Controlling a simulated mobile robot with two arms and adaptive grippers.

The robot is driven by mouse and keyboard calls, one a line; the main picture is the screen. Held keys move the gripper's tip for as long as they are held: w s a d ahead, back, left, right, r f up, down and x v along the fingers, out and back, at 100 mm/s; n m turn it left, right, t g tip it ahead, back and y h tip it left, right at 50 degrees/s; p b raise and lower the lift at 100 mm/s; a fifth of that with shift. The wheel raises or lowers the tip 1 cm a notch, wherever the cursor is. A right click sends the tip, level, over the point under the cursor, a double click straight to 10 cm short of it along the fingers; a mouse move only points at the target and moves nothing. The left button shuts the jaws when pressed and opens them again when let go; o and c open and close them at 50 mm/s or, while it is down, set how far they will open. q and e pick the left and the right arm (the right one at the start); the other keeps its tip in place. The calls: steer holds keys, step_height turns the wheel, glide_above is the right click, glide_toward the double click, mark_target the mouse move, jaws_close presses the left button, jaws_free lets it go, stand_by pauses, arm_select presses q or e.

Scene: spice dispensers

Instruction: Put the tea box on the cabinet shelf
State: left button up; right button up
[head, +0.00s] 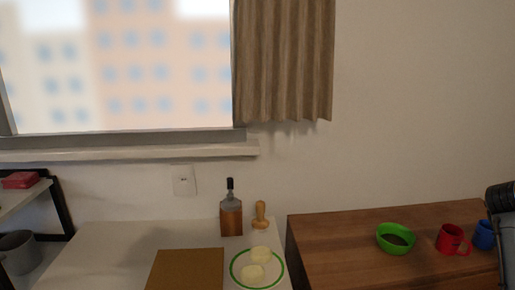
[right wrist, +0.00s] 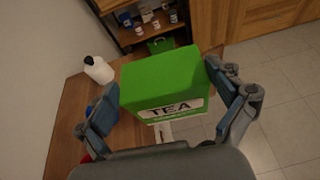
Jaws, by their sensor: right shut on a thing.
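The tea box (right wrist: 158,78) is a bright green box with a white "TEA" label, seen in the right wrist view. My right gripper (right wrist: 168,88) is shut on it, with one finger on each side. A dark-framed shelf unit (right wrist: 125,38) with wooden boards stands beyond the box at the top of that view. Part of its lower shelf is hidden behind the box. In the head view only a dark part of my right arm shows at the right edge. My left gripper is not in view.
Small jars (right wrist: 145,20) and a green item (right wrist: 160,45) stand on the shelf unit. A white bottle (right wrist: 98,69) stands on the wooden counter (head: 330,240). A green bowl (head: 396,238), red mug (head: 452,240) and blue mug (head: 483,235) are also on this counter.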

steer(key=w+a+f+n+t+y, duration=0.1)
steer(key=a+f+n+t, duration=0.15)
steer(key=a+f, duration=0.45)
steer(key=w+a+f+n+t+y, duration=0.1)
steer(key=a+f+n+t, duration=0.15)
steer(key=a, duration=0.85)
steer(key=w+a+f+n+t+y, duration=0.1)
steer(key=a+f+n+t, duration=0.15)
steer(key=a+f, duration=0.4)
steer(key=s+a+n+t+y, duration=0.1)
steer(key=s+a, duration=0.3)
steer(key=a, duration=0.4)
steer(key=s+a+r+n+t+y, duration=0.1)
steer(key=s+a, duration=0.3)
steer(key=a, duration=0.4)
steer(key=s+a+n+t+y, duration=0.2)
steer(key=s+a, duration=0.2)
steer(key=a, duration=0.4)
steer(key=shift+s+a+r, duration=0.25)
steer(key=shift+s+a, duration=0.05)
steer(key=shift+w+n, duration=0.1)
steer(key=shift+n, duration=0.15)
